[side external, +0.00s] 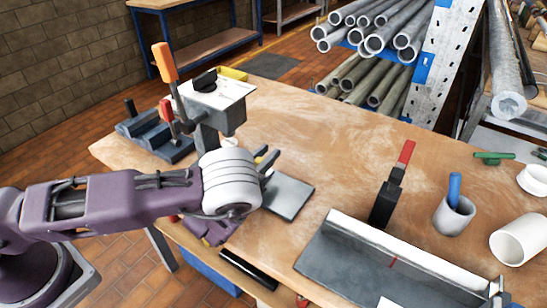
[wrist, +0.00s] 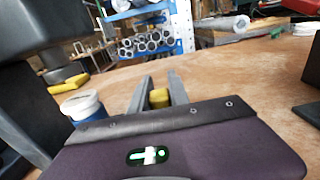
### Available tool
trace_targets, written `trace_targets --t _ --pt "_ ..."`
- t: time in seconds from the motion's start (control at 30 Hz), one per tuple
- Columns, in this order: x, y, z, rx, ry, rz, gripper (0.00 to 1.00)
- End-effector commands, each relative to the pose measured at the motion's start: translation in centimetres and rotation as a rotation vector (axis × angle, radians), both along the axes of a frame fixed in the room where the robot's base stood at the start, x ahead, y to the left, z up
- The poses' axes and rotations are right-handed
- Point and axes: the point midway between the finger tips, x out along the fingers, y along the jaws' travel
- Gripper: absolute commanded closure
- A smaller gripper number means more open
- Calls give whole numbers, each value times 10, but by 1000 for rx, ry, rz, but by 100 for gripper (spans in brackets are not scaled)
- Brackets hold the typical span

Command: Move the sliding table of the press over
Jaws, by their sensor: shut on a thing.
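The press (side external: 218,105) stands at the left of the bench, with a pale top plate, a dark knob and an orange-handled lever. A flat grey plate (side external: 289,198) lies on the bench beside my gripper; it looks like the sliding table, but its link to the press is hidden behind my wrist. My gripper (side external: 270,163) is low over the bench, just right of the press. In the wrist view its fingers (wrist: 160,90) are shut on a small yellow piece (wrist: 159,98). I cannot tell what the yellow piece is fixed to. A blue-and-white cup-like thing (wrist: 82,106) stands left of the fingers.
A dark angled sheet-metal tool (side external: 385,262) fills the front right. A blue-grey fixture (side external: 155,132) is left of the press. The bench's middle is clear.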

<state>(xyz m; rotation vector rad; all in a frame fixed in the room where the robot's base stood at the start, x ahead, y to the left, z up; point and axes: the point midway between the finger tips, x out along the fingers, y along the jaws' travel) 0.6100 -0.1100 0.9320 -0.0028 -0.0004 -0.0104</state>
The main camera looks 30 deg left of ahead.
Motion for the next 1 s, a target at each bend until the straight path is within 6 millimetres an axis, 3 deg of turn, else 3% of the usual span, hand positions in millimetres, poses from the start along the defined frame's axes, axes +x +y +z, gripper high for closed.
trace_targets --t 0.13,0.17,0.27,0.57,0.9,1.0 --pt "-1 7 -1 5 3 19 100" --pt "-1 8 -1 6 3 20 76" --pt "0 7 -1 6 2 19 57" --pt "-2 5 0 4 2 13 56" --pt "-62 5 -1 6 5 14 56" --pt "-70 5 0 6 2 14 56"
